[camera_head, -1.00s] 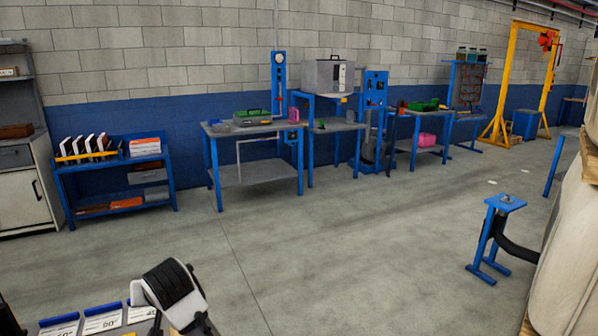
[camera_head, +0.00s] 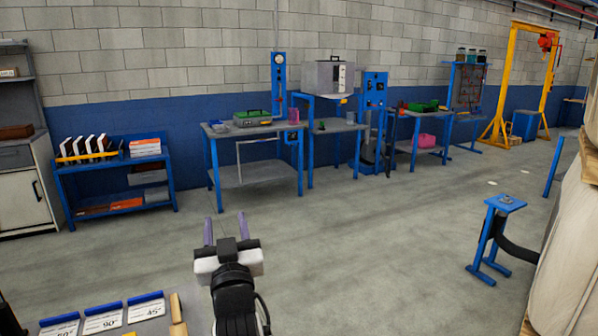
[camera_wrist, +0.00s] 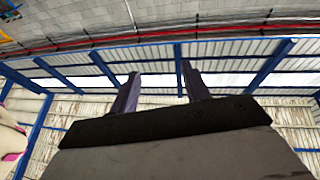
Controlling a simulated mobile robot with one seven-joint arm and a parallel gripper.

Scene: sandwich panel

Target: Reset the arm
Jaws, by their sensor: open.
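My gripper (camera_head: 225,220) stands up at the lower middle of the head view, with its two purple-grey fingers apart and nothing between them. My arm's white and black wrist is below it. In the wrist view my gripper (camera_wrist: 158,82) is also open and empty, with its fingers set against the ceiling and upper walls. The gripper touches nothing that I can see.
A surface with labelled cards (camera_head: 103,318) lies at the lower left. A blue shelf cart (camera_head: 115,190) and blue workbenches (camera_head: 255,175) stand along the back wall. A small blue stand (camera_head: 505,203) is at right. The floor (camera_head: 370,240) between is clear.

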